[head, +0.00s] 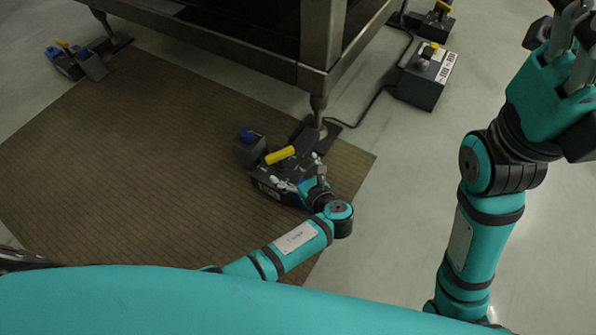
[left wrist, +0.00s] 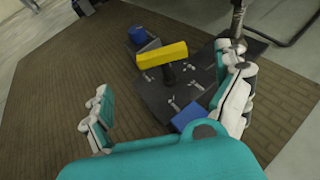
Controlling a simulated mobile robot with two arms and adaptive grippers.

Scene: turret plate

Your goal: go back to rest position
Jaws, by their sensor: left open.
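My left gripper (head: 296,184) is low at the dark plate device by the table leg. In the left wrist view its two white-and-teal fingers (left wrist: 168,108) are spread wide, with nothing held between them. The dark plate (left wrist: 190,90) lies beyond and partly between them; it carries a yellow bar handle (left wrist: 162,54) on a short black post. The yellow handle also shows in the head view (head: 280,155). I cannot tell whether a finger touches the plate. My right gripper (head: 575,55) is raised at the upper right, partly cut off by the frame; its opening is unclear.
A heavy metal table (head: 322,40) stands on feet at the back. A blue-topped block (head: 249,145) sits beside the plate. A grey box with a yellow knob (head: 424,75) and a cable stand to the right. The brown mat (head: 130,170) is largely clear.

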